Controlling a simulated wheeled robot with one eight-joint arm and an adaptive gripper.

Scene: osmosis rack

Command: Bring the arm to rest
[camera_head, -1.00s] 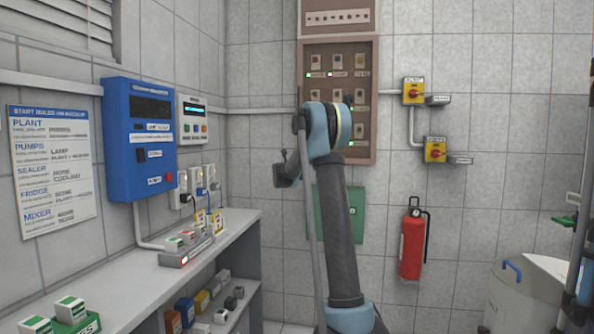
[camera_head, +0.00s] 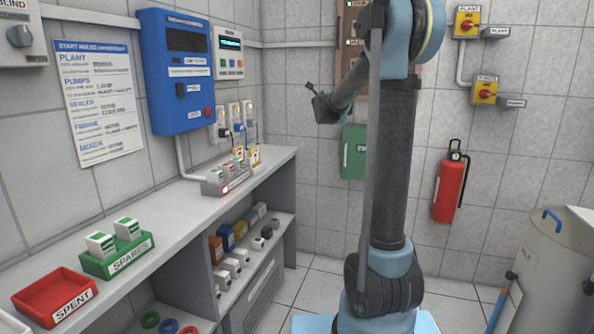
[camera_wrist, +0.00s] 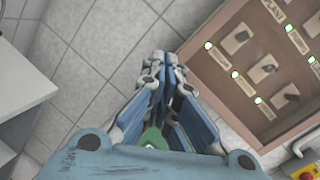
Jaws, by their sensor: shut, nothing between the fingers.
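My arm (camera_head: 393,150) stands upright in the head view, bent at the top, with its forearm reaching down and left toward the back wall. The forearm's far end (camera_head: 325,108) hangs in free air before the tiled wall; its fingers cannot be made out there. In the wrist view my gripper (camera_wrist: 166,62) has its blue-and-grey fingers drawn together, with nothing between them. A bit of green shows at the base of the fingers.
A shelf counter (camera_head: 165,215) runs along the left, bearing a red SPENT tray (camera_head: 70,312) and a green SPARES tray (camera_head: 144,245). A brown switch panel (camera_wrist: 215,75) is on the wall.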

